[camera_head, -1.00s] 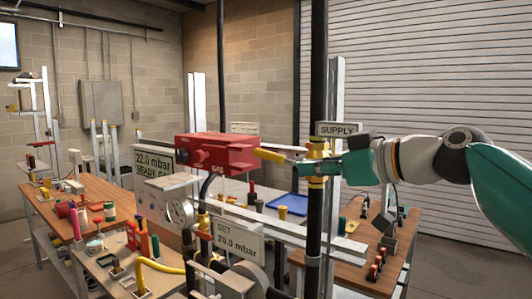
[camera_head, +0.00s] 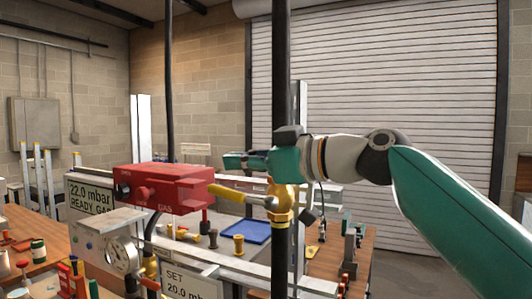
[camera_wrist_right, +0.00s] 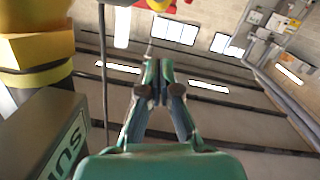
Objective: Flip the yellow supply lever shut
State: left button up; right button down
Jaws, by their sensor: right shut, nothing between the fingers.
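The yellow supply lever (camera_head: 232,193) points left from the brass valve (camera_head: 281,204) on a black vertical pipe (camera_head: 281,85). It lies nearly level, crosswise to the pipe. My right gripper (camera_head: 228,160) is shut and empty. In the head view its fingers point left, above the lever; a gap shows between them. The wrist view shows the closed fingers (camera_wrist_right: 158,68) with nothing between them. Yellow and brass fitting parts (camera_wrist_right: 40,50) stand at its upper left; the lever's handle cannot be made out there. My left gripper is not in view.
A red gas box (camera_head: 165,188) stands left of the lever's tip. A dial gauge (camera_head: 122,256) and a set-pressure sign (camera_head: 190,283) are below. A dark supply sign (camera_wrist_right: 65,145) is close to my right gripper. A blue tray (camera_head: 245,232) lies behind the pipe.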

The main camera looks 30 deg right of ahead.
aim_at(233, 194)
jog(key=f, duration=0.1)
jog(key=w+f+b, duration=0.1)
jog(key=w+f, duration=0.1)
jog(key=shift+a+f, duration=0.2)
jog(key=shift+f, duration=0.2)
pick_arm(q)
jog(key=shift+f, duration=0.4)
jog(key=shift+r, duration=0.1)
